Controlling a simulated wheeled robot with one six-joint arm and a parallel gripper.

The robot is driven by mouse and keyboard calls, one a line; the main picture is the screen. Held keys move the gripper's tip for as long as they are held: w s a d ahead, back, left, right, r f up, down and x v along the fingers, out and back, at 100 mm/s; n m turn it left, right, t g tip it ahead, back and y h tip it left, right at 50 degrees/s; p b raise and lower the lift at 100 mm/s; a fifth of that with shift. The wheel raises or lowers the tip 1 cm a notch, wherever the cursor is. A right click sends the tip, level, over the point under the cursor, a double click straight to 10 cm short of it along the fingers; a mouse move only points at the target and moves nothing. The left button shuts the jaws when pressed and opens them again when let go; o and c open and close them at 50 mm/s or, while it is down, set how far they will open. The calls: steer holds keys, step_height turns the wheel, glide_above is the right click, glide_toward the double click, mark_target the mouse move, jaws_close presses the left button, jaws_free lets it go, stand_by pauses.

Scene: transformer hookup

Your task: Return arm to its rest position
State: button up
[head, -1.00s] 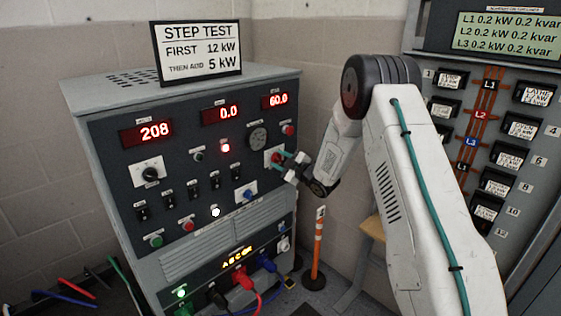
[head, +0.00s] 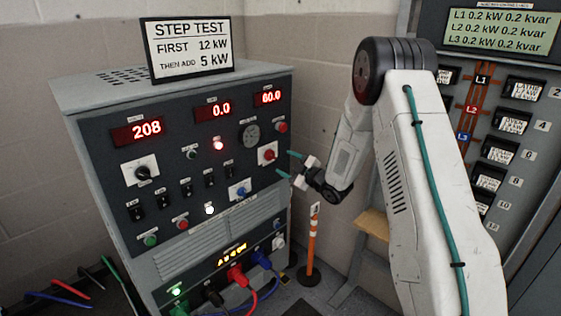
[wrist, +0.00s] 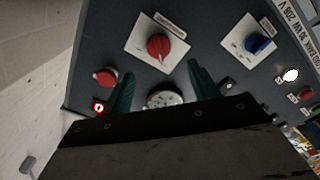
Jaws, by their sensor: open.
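My gripper (head: 291,168) is open and empty, with teal fingertips, just right of the dark control cabinet's front panel. It is apart from the panel in the head view. In the wrist view my gripper's two fingers (wrist: 158,95) are spread, with a red knob (wrist: 158,47) on a white plate beyond them. The same red knob (head: 268,154) shows in the head view, left of the fingertips. My white arm (head: 415,180) is bent, with the forearm reaching down and left from the black elbow joint.
The control cabinet (head: 205,230) carries red displays, switches and coloured plugs. A step test sign (head: 190,48) stands on top. A breaker panel (head: 510,110) stands behind my arm at right.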

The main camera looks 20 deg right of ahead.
steer(key=shift+s+d, duration=0.15)
steer(key=shift+s, duration=0.2)
